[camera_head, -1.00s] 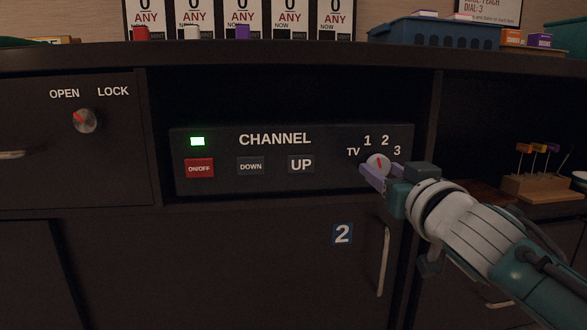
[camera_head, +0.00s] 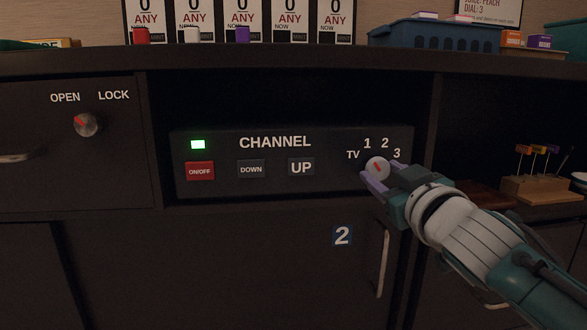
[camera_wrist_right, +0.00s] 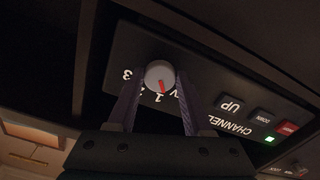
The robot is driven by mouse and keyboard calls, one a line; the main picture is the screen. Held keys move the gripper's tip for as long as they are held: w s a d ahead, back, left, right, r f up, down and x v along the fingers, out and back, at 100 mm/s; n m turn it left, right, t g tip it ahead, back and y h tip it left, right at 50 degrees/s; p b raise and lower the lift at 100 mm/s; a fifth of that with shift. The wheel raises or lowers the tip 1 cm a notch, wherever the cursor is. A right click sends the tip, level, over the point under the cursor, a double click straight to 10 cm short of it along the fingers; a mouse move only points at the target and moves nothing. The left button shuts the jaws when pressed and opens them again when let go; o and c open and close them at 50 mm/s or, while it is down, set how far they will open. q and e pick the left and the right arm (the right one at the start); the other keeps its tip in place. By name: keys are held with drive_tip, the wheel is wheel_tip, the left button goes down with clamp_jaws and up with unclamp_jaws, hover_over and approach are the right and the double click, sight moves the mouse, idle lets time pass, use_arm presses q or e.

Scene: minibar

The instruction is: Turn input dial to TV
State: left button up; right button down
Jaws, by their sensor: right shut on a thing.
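The input dial (camera_head: 377,167) is a round white knob with a red mark, at the right end of the dark channel box (camera_head: 225,186). Labels TV, 1, 2 and 3 arc around it. In the head view the red mark tilts to the upper left, roughly between TV and 1. My right gripper (camera_head: 374,174) has its purple fingers on either side of the dial and is shut on it. The right wrist view also shows the dial (camera_wrist_right: 160,75) between both fingers, its mark toward the 1 and TV side; the TV label is partly hidden by a finger. My left gripper is not in view.
The box has a lit green light (camera_head: 198,145) and ON/OFF (camera_head: 200,170), DOWN (camera_head: 251,169) and UP (camera_head: 301,167) buttons. It sits in a shelf recess under the counter (camera_head: 270,62). A door handle (camera_head: 383,264) stands below the dial. A wooden rack (camera_head: 540,190) is at right.

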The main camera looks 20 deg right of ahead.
drive_tip(key=shift+n, duration=2.1)
drive_tip(key=shift+c, duration=1.6)
unclamp_jaws()
